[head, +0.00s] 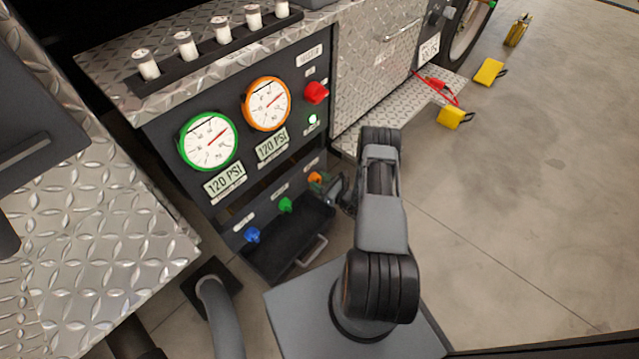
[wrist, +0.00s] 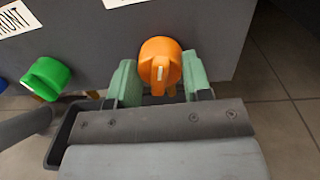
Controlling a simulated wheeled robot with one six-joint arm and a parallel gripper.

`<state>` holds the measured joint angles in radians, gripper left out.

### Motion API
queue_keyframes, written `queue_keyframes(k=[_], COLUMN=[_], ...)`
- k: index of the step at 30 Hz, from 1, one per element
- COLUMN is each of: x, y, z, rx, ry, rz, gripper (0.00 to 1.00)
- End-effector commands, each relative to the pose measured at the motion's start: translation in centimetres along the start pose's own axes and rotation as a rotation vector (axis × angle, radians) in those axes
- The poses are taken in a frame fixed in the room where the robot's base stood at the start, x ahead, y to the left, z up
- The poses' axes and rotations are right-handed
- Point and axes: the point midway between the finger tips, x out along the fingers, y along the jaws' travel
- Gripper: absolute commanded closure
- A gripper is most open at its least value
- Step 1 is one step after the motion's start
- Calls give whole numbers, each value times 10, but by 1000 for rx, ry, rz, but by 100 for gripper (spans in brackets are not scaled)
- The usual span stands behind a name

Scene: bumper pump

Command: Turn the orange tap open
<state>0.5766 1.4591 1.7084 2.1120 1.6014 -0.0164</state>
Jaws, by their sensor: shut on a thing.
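The orange tap (wrist: 161,62) is on the lower front of the dark pump panel, between my gripper's green fingers in the wrist view. It also shows in the head view (head: 315,178), partly hidden by my gripper (head: 330,188). In the wrist view my gripper (wrist: 160,84) is shut on the tap, one finger at each side. The tap's handle points down toward my gripper, with a small pale mark on its face.
A green tap (head: 286,204) and a blue tap (head: 252,235) sit to the left along the panel. A dark tray (head: 290,245) with a handle is below them. Gauges, a red knob (head: 316,93) and a lit green lamp (head: 312,119) are above. Floor at right is mostly open.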

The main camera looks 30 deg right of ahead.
Motion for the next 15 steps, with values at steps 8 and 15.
queue_keyframes(k=[8,15], x=[0,0], y=[0,0], z=[-3,-3], rx=[265,492], ry=[-16,-29], rz=[-4,-7], gripper=[78,78])
